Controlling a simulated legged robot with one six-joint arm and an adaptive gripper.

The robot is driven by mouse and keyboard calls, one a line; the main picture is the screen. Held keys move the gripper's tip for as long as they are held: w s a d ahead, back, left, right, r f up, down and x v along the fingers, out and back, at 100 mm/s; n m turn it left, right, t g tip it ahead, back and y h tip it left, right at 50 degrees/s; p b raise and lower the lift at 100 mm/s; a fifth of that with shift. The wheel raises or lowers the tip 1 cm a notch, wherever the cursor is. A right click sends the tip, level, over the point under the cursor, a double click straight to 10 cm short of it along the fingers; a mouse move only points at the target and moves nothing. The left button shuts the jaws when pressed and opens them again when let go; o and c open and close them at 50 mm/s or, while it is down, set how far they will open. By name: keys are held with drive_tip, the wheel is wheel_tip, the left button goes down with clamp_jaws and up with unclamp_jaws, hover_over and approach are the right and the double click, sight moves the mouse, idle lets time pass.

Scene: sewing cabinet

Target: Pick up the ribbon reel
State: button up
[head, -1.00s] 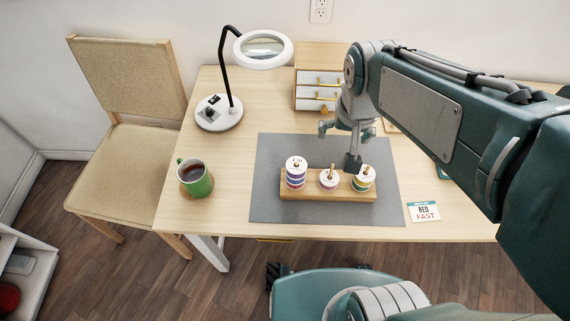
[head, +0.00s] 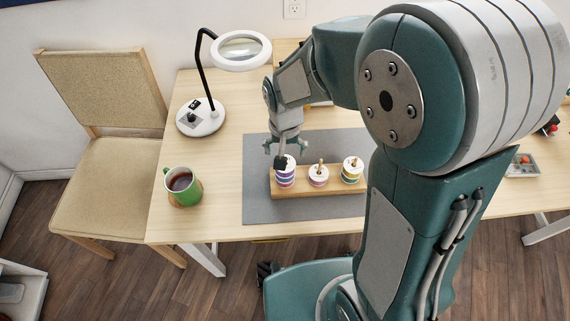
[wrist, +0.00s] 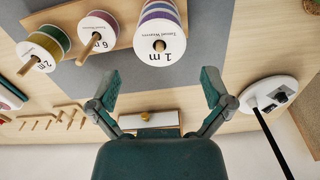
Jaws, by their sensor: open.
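A wooden stand (head: 305,190) on the grey mat holds three ribbon reels on pegs. The left reel (head: 285,180) is the tallest, with purple and blue bands; its white top reads "1 m" in the wrist view (wrist: 160,47). The middle reel (head: 318,180) is small and whitish; its top reads "6 m" in the wrist view (wrist: 88,46). The right reel (head: 351,176) has green and yellow bands; its top reads "2 m" in the wrist view (wrist: 38,57). My gripper (wrist: 160,75) is open and empty, apart from the left reel. In the head view it hangs just behind and above that reel.
A green mug (head: 184,189) stands left of the mat (head: 258,205). A magnifier lamp (head: 201,118) stands behind the mug. A drawer box at the back is mostly hidden by my arm. A small grey tray (head: 524,170) lies at the right.

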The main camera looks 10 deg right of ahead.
drive_tip(key=f, duration=0.5)
drive_tip(key=shift+s+a, duration=0.15)
drive_tip(key=shift+s, duration=0.15)
drive_tip(key=c, duration=0.9)
drive_tip(key=shift+o, duration=0.2)
drive_tip(key=shift+r, duration=0.15)
